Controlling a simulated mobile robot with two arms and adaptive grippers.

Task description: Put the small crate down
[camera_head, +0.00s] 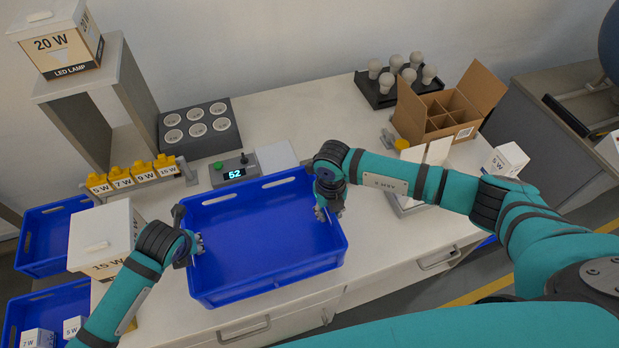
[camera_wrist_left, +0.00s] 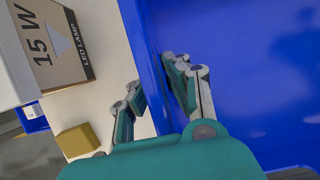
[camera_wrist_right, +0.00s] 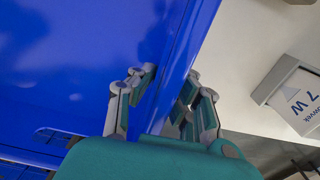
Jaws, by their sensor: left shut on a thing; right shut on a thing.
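The small crate is a blue, empty open box (camera_head: 265,285) in the middle of the head view, at the front part of the white table. My left gripper (camera_head: 193,247) is shut on its left wall; in the left wrist view the fingers (camera_wrist_left: 158,98) straddle the blue wall. My right gripper (camera_head: 330,207) is shut on its right wall; in the right wrist view the fingers (camera_wrist_right: 163,100) straddle that wall. The crate looks about level, its near edge close to the table's front edge. I cannot tell whether its bottom touches the table.
Behind the crate stand a display box reading 52 (camera_head: 234,173) and a socket block (camera_head: 198,124). A 15 W box (camera_head: 100,236) stands close left. A cardboard box (camera_head: 447,108) and bulb tray (camera_head: 378,92) are at back right. Blue bins (camera_head: 50,237) sit lower left.

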